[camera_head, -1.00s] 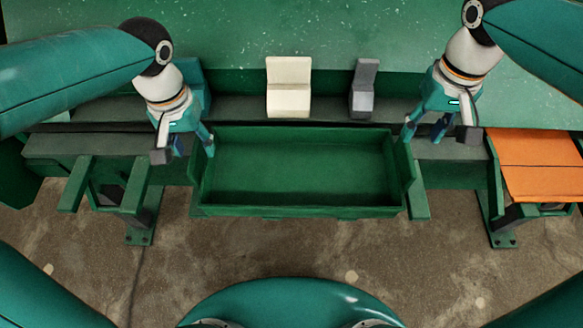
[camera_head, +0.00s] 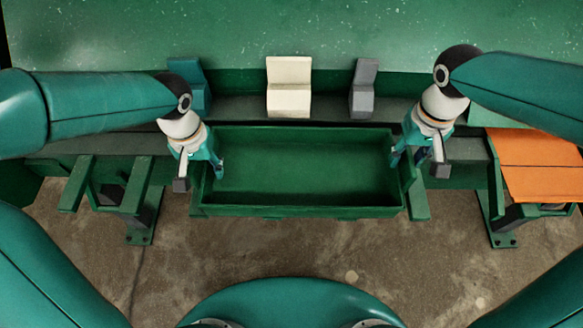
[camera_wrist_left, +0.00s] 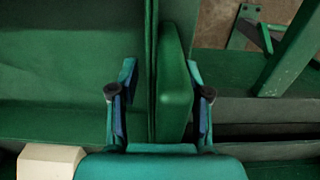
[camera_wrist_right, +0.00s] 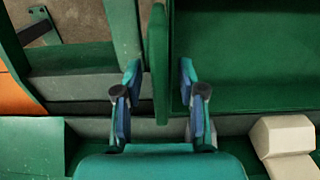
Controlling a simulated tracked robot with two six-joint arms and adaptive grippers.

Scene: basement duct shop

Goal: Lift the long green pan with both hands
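The long green pan (camera_head: 300,168) lies level across the front of the workbench, empty, with a raised plate at each end. My left gripper (camera_head: 206,168) is at its left end. In the left wrist view its fingers (camera_wrist_left: 162,74) stand apart, with the pan's end wall and green end plate (camera_wrist_left: 174,85) between them. My right gripper (camera_head: 408,160) is at the right end. In the right wrist view its fingers (camera_wrist_right: 160,74) are spread on either side of the right end plate (camera_wrist_right: 158,65). Gaps show beside both plates.
Behind the pan stand a cream block (camera_head: 289,90), a grey block (camera_head: 363,90) and a teal block (camera_head: 190,88). An orange panel (camera_head: 540,170) lies at the right. Green bench rails (camera_head: 78,183) stick out at the left. Bare concrete floor (camera_head: 270,248) is in front.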

